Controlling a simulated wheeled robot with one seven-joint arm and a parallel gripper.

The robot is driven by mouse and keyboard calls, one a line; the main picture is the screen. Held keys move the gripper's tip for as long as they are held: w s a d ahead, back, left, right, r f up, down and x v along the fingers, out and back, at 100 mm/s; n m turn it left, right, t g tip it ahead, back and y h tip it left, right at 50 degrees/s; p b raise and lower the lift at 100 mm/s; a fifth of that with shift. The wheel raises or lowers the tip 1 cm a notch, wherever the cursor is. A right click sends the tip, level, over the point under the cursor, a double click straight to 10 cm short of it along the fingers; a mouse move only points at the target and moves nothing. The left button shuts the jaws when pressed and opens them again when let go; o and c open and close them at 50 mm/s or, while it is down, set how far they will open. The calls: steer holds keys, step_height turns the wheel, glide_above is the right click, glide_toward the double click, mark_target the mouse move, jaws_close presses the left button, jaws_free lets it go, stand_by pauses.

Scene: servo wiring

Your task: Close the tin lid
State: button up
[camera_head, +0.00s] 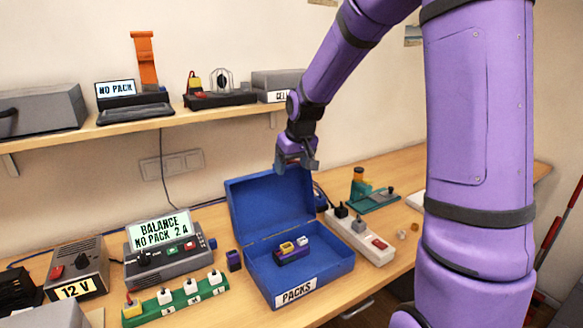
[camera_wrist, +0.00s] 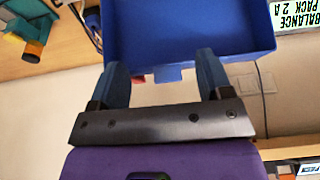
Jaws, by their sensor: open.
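The blue tin (camera_head: 335,283), labelled PACKS, stands on the bench with its blue lid (camera_head: 268,207) open and raised at the back. A small purple pack (camera_head: 291,255) with yellow and white tops lies inside. My gripper (camera_head: 297,168) is open and empty, just above the lid's upper edge at its right part. In the wrist view, the two fingers of my gripper (camera_wrist: 164,70) stand apart, with the lid (camera_wrist: 185,35) and a small tab on its edge between and beyond them. I cannot tell whether a finger touches the lid.
A white power strip (camera_head: 362,238) lies close along the tin's right side. A green strip with plugs (camera_head: 175,300) and a balance charger (camera_head: 168,250) stand to the left. A shelf (camera_head: 140,122) runs along the wall behind.

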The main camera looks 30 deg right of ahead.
steer(key=s+v, duration=0.1)
steer(key=v, duration=0.9)
steer(key=shift+s+f, duration=0.2)
steer(key=shift+s, duration=0.2)
stand_by(0.5)
steer(key=shift+a, duration=0.1)
stand_by(0.6)
